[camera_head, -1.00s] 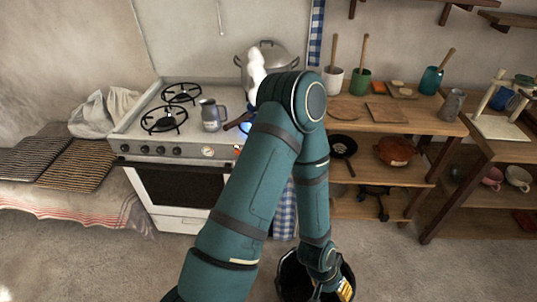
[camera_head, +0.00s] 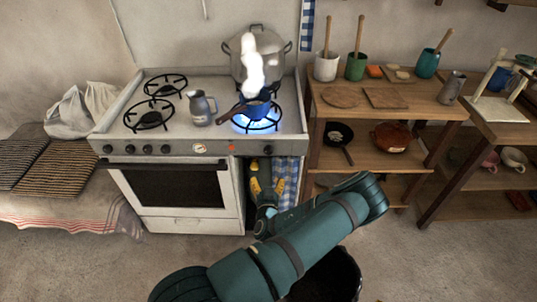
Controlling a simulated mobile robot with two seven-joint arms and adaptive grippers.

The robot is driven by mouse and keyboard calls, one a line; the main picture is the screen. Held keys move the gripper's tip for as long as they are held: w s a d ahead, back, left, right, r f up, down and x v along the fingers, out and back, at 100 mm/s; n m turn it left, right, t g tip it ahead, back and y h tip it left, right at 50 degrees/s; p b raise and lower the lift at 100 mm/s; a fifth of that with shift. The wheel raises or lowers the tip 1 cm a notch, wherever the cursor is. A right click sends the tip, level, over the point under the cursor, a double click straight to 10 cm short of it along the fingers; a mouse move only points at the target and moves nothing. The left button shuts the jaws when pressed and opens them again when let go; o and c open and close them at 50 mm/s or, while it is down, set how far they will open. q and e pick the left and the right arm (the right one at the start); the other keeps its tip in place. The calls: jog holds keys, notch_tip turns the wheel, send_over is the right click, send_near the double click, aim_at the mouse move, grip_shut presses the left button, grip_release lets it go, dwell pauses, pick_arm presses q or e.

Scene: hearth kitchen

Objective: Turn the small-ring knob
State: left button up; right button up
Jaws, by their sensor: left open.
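A white stove (camera_head: 180,215) stands against the wall with a row of dark knobs on its front panel. Several knobs are at the left, and a single dark knob (camera_head: 268,149) sits at the right end, past a dial and a red light. No label shows which is the small-ring knob. My left gripper (camera_head: 264,172) is open, its yellow-marked fingers pointing up, just below the right-end knob and in front of the checked cloth. It appears empty; contact with the knob cannot be told. My right gripper is out of view.
A small dark-blue pan (camera_head: 256,108) steams over a lit blue flame at the front right burner. A big lidded pot (camera_head: 243,65) stands behind it, and a grey jug (camera_head: 200,108) stands left of it. Wooden shelves (camera_head: 400,112) stand right of the stove.

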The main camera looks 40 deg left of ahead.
aim_at(268, 153)
pick_arm(q)
jog(key=shift+t, duration=0.3)
jog(key=x, duration=0.4)
jog(key=b+x, duration=0.1)
jog(key=x, duration=0.9)
jog(key=shift+w+r, duration=0.15)
jog(key=shift+r, duration=0.2)
jog(key=c, duration=1.2)
